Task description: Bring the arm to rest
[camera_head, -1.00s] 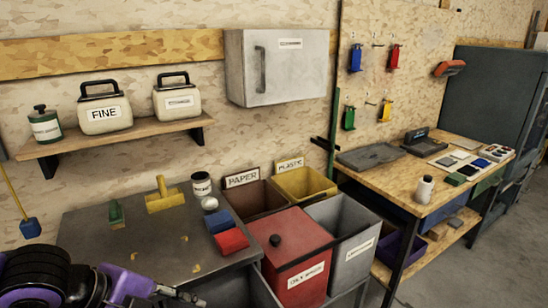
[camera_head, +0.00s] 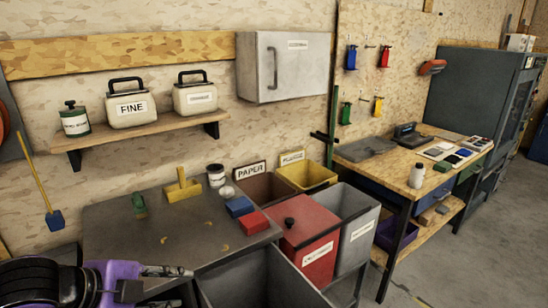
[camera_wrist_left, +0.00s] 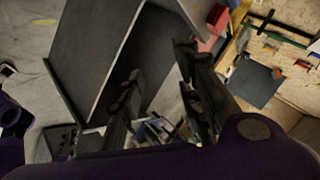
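My left arm, purple and black, enters the head view at the bottom left. My left gripper (camera_head: 178,287) is in front of the grey workbench's near edge, close to the open grey bin. In the left wrist view, the two dark fingers of this gripper (camera_wrist_left: 157,65) stand apart with nothing held between them. Dark grey panels show behind the fingers. My right gripper is in neither view now.
An open grey bin (camera_head: 265,280) stands below. A red lidded bin (camera_head: 308,240) and a wooden bench (camera_head: 400,168) lie right. Floor is clear at the lower right.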

